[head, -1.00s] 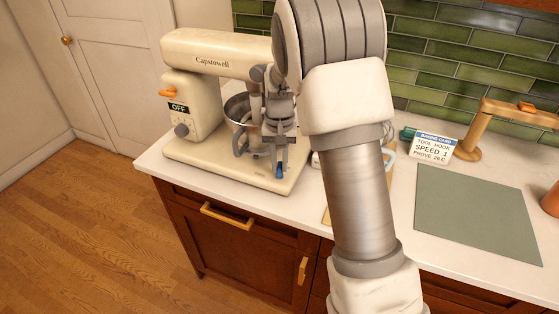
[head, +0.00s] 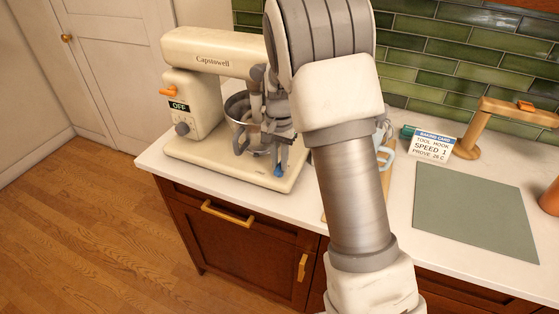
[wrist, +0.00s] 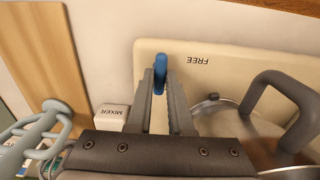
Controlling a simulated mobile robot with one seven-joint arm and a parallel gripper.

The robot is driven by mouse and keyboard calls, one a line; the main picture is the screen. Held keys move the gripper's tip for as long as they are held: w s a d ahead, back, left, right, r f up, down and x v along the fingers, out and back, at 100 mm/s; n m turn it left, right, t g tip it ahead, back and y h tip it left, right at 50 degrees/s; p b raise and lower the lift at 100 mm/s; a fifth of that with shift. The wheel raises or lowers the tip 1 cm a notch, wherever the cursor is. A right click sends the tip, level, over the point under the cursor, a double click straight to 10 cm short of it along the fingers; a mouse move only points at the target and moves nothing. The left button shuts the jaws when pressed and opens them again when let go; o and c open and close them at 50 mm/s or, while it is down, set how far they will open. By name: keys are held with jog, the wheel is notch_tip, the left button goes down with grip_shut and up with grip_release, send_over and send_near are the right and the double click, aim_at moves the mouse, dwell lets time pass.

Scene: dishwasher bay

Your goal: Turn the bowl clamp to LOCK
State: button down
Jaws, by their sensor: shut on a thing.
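The bowl clamp's blue-tipped lever (head: 278,171) is at the front edge of the mixer base (head: 215,160). In the wrist view its blue end (wrist: 160,70) stands between my fingertips. My gripper (wrist: 159,92) is shut on this lever; it also shows in the head view (head: 281,150). The word FREE (wrist: 190,60) is printed on the base just right of the lever and reads upside down in the wrist view. I see no LOCK mark. The steel bowl (head: 238,106) sits behind my gripper, partly hidden; its grey handle (wrist: 285,88) is at the wrist view's right.
The cream mixer (head: 210,50) shows OFF on its display (head: 179,106). A white MIXER block (wrist: 110,118) and a pale blue looped tool (wrist: 42,130) are close left of my gripper. A wooden board (wrist: 40,45) lies beyond. The green mat (head: 475,215) is bare.

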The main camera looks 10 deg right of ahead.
jog(key=c, duration=0.8)
grip_release()
notch_tip(320, 180, up, 7)
jog(key=shift+r, duration=0.3)
